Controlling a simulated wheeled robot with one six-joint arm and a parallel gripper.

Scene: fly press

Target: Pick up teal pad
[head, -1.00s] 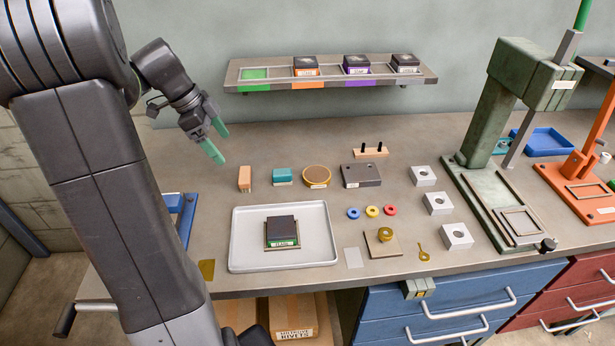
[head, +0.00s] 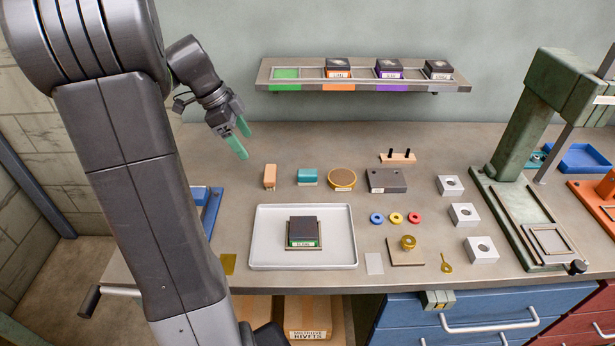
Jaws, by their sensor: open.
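The teal pad (head: 308,175) is a small block with a teal top and a paler lower edge. It stands on the bench between an orange-tan block (head: 270,177) and a round tan pad in a brass-coloured ring (head: 342,179). My gripper (head: 240,142) is open and empty, with teal-green fingers pointing down and to the right. It hangs above the back of the bench, up and to the left of the teal pad, apart from it. Nothing hides the pad.
A grey tray (head: 262,256) with a dark green-edged block (head: 304,232) lies in front of the pad. A dark grey block (head: 388,180) stands to the right. A wall shelf (head: 362,87) holds several dark blocks. The green press (head: 515,140) rises at right.

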